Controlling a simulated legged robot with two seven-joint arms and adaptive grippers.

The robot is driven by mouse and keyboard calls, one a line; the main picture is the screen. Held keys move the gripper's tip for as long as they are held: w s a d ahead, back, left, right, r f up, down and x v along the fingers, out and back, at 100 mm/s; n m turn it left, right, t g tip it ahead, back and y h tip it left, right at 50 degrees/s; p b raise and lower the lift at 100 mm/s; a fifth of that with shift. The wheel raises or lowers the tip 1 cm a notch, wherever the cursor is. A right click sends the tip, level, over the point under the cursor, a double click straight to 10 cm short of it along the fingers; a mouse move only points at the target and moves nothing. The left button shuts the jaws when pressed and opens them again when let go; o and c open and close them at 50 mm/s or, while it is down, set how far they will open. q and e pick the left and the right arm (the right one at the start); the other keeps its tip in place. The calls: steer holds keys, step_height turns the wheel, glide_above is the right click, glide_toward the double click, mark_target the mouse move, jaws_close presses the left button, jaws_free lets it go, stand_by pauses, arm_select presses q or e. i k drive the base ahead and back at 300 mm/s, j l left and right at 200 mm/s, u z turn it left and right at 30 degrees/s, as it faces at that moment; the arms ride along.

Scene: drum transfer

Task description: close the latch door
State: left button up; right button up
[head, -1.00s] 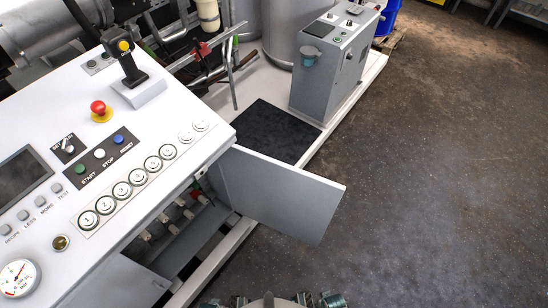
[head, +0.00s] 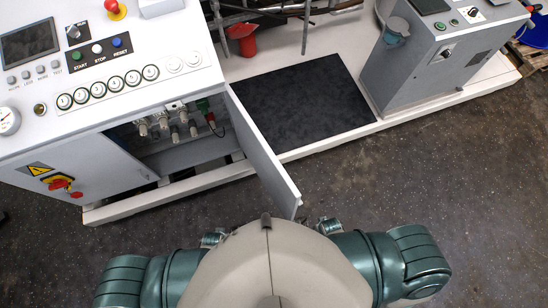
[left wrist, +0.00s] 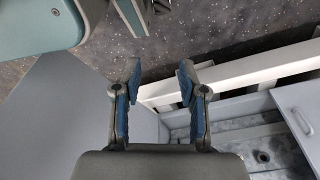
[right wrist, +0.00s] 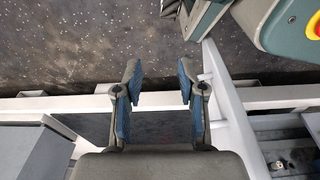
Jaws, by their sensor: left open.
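The latch door (head: 262,150) is a grey panel standing open, swung out from the right side of the control cabinet's opening. Connectors (head: 180,128) show inside the opening. Neither gripper shows in the head view. In the left wrist view my left gripper (left wrist: 160,75) is open and empty; a large grey panel (left wrist: 55,115), apparently the door, lies to its left, and the cabinet interior (left wrist: 255,140) is at right. In the right wrist view my right gripper (right wrist: 155,75) is open and empty, with the door's narrow edge (right wrist: 230,115) to its right. Contact cannot be told.
A black mat (head: 302,105) lies on the white platform right of the door. A grey pedestal (head: 440,70) stands farther right. The sloped control panel (head: 110,75) with buttons tops the cabinet. A red cup (head: 242,40) stands behind. The dark floor (head: 480,170) at right is clear.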

mark_target(282, 190)
steer(key=l+u, duration=0.3)
steer(key=l, duration=0.2)
steer(key=k+l+u, duration=0.15)
steer(key=l+u, duration=0.15)
steer(key=k+l+u, duration=0.25)
steer(key=l, duration=0.3)
steer(key=k+l+u, duration=0.15)
steer(key=l+u, duration=0.15)
steer(key=k+l+u, duration=0.3)
steer(key=l, duration=0.15)
steer(key=k, duration=0.3)
